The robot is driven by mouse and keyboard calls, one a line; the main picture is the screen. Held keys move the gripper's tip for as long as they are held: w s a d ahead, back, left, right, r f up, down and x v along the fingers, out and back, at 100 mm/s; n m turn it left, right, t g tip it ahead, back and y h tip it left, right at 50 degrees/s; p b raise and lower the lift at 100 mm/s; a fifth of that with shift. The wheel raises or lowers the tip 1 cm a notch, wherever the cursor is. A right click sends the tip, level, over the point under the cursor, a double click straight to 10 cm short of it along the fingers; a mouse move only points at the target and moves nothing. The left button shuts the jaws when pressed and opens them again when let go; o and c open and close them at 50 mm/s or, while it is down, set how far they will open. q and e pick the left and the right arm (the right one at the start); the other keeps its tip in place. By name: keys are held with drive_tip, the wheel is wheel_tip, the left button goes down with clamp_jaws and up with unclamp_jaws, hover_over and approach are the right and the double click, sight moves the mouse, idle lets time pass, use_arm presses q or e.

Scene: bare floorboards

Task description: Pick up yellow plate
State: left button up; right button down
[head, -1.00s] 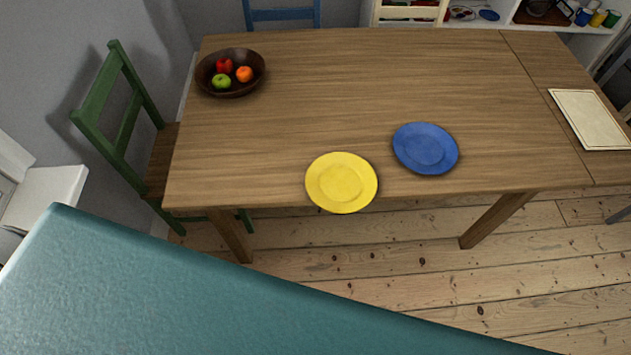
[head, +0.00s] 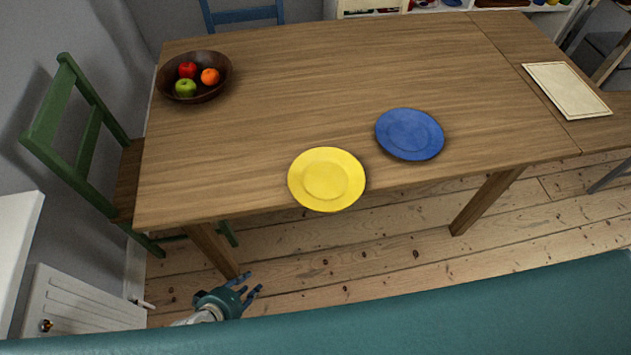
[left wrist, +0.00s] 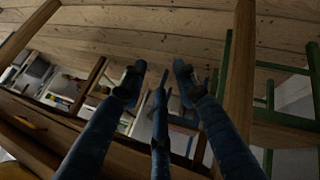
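The yellow plate (head: 326,179) lies flat at the near edge of the wooden table (head: 330,80), slightly over the edge in the head view. My left gripper (head: 250,286) is low in the head view, over the floor in front of the table, left of and below the plate. Its fingers are spread apart with nothing between them. In the left wrist view the blue fingers of my left gripper (left wrist: 158,85) are open and empty. My right gripper is not in view.
A blue plate (head: 409,134) lies to the right of the yellow one. A brown bowl with fruit (head: 218,88) stands at the far left, and a cutting board (head: 565,90) at the right. A green chair (head: 80,140) stands at the table's left side.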

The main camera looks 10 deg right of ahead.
use_arm(q)
drive_tip(key=w+d+r+n+t+h+b, duration=0.2)
drive_tip(key=w+d+r, duration=0.25)
drive_tip(key=r, duration=0.35)
drive_tip(key=n+h+b, duration=0.2)
drive_tip(key=h+b, duration=0.1)
drive_tip(key=h, duration=0.3)
approach(341, 200)
drive_tip(key=s+a, duration=0.2)
drive_tip(key=a, duration=0.2)
drive_tip(key=x, duration=0.3)
drive_tip(key=p+x, duration=0.1)
drive_tip(key=x, duration=0.1)
drive_tip(key=r+p+x, duration=0.1)
drive_tip(key=x, duration=0.2)
drive_tip(key=shift+d, duration=0.65)
drive_tip(key=shift+w+d+f, duration=0.2)
drive_tip(key=shift+w+d, duration=0.05)
drive_tip(key=shift+d, duration=0.15)
drive_tip(key=shift+t, duration=0.3)
clamp_jaws()
